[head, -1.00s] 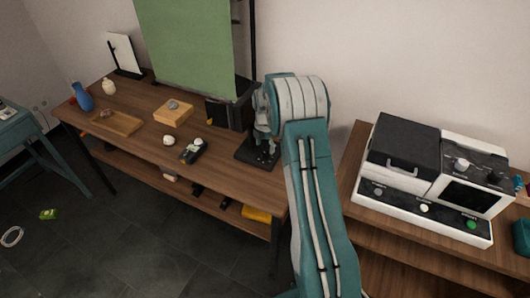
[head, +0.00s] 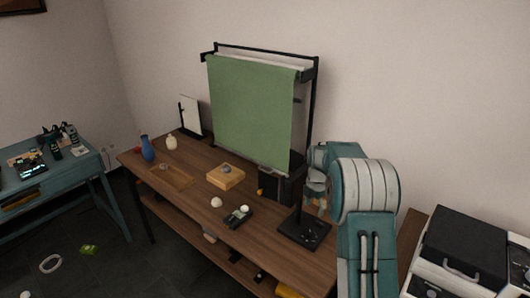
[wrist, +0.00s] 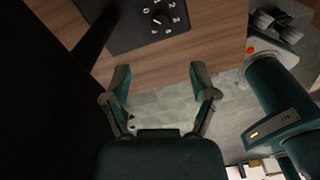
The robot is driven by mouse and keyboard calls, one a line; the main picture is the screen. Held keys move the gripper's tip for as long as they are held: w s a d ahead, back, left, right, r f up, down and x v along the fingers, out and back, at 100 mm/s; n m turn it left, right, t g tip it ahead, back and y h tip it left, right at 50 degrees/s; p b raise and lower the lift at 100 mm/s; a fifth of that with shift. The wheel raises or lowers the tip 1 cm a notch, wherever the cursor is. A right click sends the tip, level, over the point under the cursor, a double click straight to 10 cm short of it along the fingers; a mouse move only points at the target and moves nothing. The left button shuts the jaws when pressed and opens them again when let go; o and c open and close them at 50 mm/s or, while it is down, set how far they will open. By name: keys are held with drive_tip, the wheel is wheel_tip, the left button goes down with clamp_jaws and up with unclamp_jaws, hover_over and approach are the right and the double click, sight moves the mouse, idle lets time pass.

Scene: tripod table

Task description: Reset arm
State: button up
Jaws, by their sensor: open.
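In the wrist view my gripper (wrist: 160,88) is open, with its two fingers apart and nothing between them. It hangs over the edge of a wooden table (wrist: 215,40), with grey floor showing below. A black base with a numbered dial (wrist: 150,20) lies just beyond the fingertips, apart from them. In the head view my teal and white arm stands at the table's right end.
The wooden table (head: 180,200) bears a green backdrop (head: 250,115), a wooden block (head: 226,177), a blue vase (head: 147,148), a white vase (head: 171,143), a tray (head: 170,176) and a dark handheld device (head: 238,217). A black-topped machine (head: 465,245) stands at right. A teal bench (head: 45,180) is at far left.

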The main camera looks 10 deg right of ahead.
drive_tip(key=s+a+r+m+t, duration=0.1)
drive_tip(key=s+a+r+m, duration=0.4)
drive_tip(key=s+r, duration=0.3)
drive_tip(key=s+a+r+m+t, duration=0.2)
drive_tip(key=s+a+r+m, duration=0.3)
drive_tip(key=r, duration=0.5)
drive_tip(key=s+a+m+t, duration=0.1)
drive_tip(key=s+a+m, duration=0.1)
drive_tip(key=s+m, duration=0.2)
drive_tip(key=s+a+r+m, duration=0.1)
drive_tip(key=s+m, duration=0.3)
drive_tip(key=s, duration=0.6)
drive_tip(key=s+a+m+t, duration=0.1)
drive_tip(key=s+a+m, duration=0.3)
drive_tip(key=s, duration=0.3)
drive_tip(key=shift+s+r+t, duration=0.25)
drive_tip(key=shift+s+t, duration=0.05)
drive_tip(key=shift+s, duration=0.05)
